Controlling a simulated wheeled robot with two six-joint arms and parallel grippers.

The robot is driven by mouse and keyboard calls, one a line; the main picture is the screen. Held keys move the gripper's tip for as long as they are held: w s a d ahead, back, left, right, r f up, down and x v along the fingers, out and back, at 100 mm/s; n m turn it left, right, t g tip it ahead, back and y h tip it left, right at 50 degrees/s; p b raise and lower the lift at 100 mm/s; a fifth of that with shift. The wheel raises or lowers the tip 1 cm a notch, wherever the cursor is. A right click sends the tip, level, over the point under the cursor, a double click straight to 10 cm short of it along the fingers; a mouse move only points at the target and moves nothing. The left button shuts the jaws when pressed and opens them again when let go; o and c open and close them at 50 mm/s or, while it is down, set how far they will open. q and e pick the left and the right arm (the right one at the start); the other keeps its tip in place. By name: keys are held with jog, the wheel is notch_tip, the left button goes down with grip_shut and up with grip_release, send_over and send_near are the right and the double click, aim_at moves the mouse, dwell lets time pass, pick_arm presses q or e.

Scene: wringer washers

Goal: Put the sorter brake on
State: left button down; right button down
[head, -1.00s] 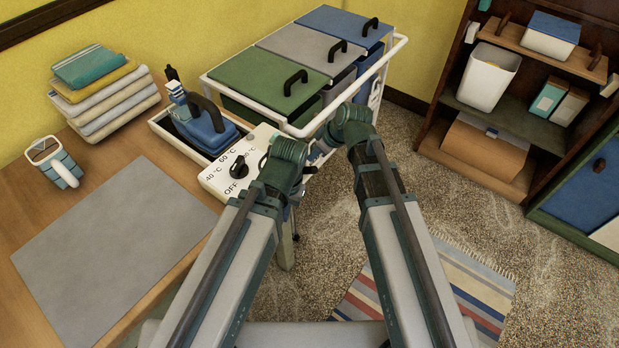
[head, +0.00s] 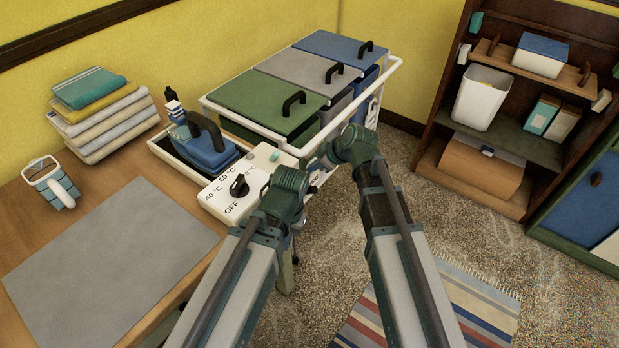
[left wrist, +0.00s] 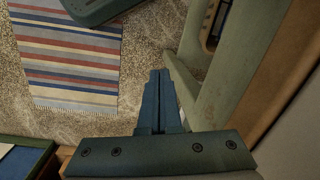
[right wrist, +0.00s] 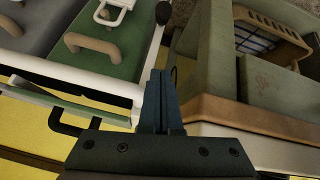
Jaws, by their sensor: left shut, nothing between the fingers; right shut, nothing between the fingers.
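The sorter (head: 212,103) is a white-framed cart with green, grey and blue lids, each with a black handle. It stands beside the table in the head view, and its white rail and lids also show in the right wrist view (right wrist: 75,70). I cannot make out its brake. My left gripper (left wrist: 158,76) is shut and empty, above the carpet beside a pale green upright. My right gripper (right wrist: 158,76) is shut and empty, in front of the sorter's rail corner in its wrist view. In the head view my arms hide both fingertips and the sorter's lower near side.
A striped rug (head: 470,300) lies on the carpet. A shelf unit (head: 440,140) stands at the right; carpet is open before it.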

jog(key=w+a+f+b, duration=0.1)
jog(key=f+b, duration=0.2)
jog(key=w+f+b, duration=0.1)
jog(key=f+b, duration=0.3)
jog(key=w+a+f+b, duration=0.1)
jog(key=f+b, duration=0.2)
jog(key=shift+w+a+f, duration=0.1)
jog(key=shift+a+f, duration=0.15)
jog(key=shift+a, duration=0.1)
jog(key=shift+d+f+b, duration=0.25)
jog(key=shift+d+b, duration=0.05)
jog(key=shift+b, duration=0.15)
